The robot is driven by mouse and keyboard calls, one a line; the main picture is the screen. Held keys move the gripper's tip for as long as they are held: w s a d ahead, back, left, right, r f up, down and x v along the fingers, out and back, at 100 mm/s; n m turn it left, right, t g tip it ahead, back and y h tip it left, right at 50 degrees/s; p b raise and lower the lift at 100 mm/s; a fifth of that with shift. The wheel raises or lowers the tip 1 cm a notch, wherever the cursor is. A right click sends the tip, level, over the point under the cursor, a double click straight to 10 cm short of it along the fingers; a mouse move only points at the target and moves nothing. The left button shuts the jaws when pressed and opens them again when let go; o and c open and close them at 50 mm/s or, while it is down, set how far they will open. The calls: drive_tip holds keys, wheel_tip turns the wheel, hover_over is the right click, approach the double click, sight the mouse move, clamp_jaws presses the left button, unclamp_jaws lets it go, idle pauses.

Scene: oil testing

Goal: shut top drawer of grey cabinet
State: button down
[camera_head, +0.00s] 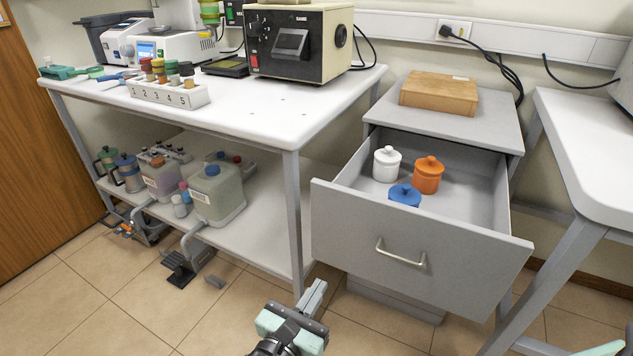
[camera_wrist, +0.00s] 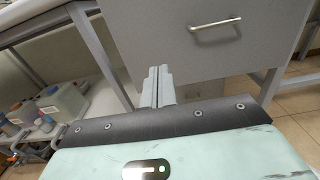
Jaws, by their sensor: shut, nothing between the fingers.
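The grey cabinet (camera_head: 447,107) stands between two white tables, and its top drawer (camera_head: 420,245) is pulled far out. The drawer front has a metal handle (camera_head: 400,256), which also shows in the wrist view (camera_wrist: 216,24). Inside the drawer are a white jar (camera_head: 387,165), an orange jar (camera_head: 428,176) and a blue jar (camera_head: 404,195), all lidded. My gripper (camera_head: 316,291) is shut and empty, low and to the left in front of the drawer front. In the wrist view my gripper (camera_wrist: 158,77) points toward the drawer front, left of and below the handle; I cannot tell whether it touches.
A wooden box (camera_head: 439,93) lies on the cabinet top. The left table (camera_head: 270,117) carries instruments and a numbered vial rack (camera_head: 168,92); its front leg (camera_head: 293,225) stands near my gripper. The right table (camera_head: 590,150) stands close by.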

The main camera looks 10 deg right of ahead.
sight(351, 232)
drive_tip(key=x, duration=1.4)
